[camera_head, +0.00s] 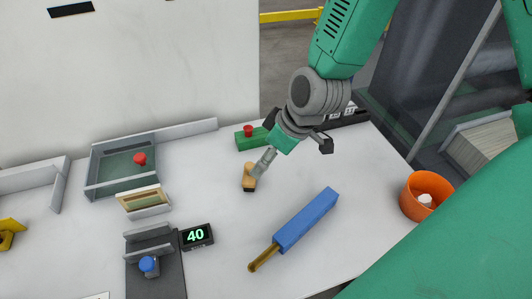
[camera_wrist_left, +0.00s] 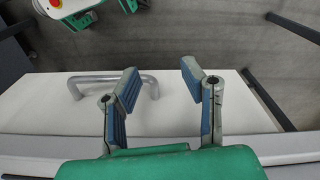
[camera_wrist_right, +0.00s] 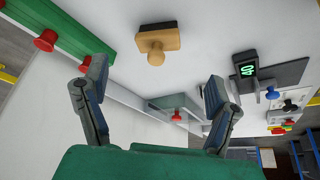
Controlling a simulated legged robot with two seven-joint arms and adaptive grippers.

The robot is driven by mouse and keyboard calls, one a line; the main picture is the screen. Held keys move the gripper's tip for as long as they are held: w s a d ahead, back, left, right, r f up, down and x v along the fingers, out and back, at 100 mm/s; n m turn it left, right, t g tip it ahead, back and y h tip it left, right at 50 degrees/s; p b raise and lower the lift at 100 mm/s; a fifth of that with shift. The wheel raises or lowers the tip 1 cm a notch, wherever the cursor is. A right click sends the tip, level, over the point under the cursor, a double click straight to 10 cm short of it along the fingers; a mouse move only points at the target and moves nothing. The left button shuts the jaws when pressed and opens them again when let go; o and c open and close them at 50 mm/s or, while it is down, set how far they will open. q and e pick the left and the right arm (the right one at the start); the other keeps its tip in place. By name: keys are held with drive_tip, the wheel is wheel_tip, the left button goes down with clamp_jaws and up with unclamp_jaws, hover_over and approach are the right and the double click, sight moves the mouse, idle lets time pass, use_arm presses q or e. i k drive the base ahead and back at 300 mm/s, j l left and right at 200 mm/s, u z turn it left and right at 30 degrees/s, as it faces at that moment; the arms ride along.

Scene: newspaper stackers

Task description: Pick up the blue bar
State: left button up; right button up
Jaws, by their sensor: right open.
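The blue bar (camera_head: 307,220) lies diagonally on the white table, right of the middle in the head view. Its thin brown handle (camera_head: 263,258) points to the lower left. My right gripper (camera_head: 263,163) is above the table, up and left of the bar and apart from it, by a small wooden stamp (camera_head: 249,177). In the right wrist view my right gripper (camera_wrist_right: 155,80) is open with nothing between its fingers, and the bar is not visible there. My left gripper (camera_wrist_left: 158,85) is open and empty in the left wrist view, in front of a metal handle (camera_wrist_left: 88,84).
An orange pot (camera_head: 411,207) stands right of the bar. A green box with a red button (camera_head: 246,140) is behind the stamp. A display reading 40 (camera_head: 196,237) and a dark stand with a blue knob (camera_head: 148,266) are to the left. Clear table surrounds the bar.

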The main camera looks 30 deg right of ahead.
sight(297, 228)
drive_tip(key=k, duration=1)
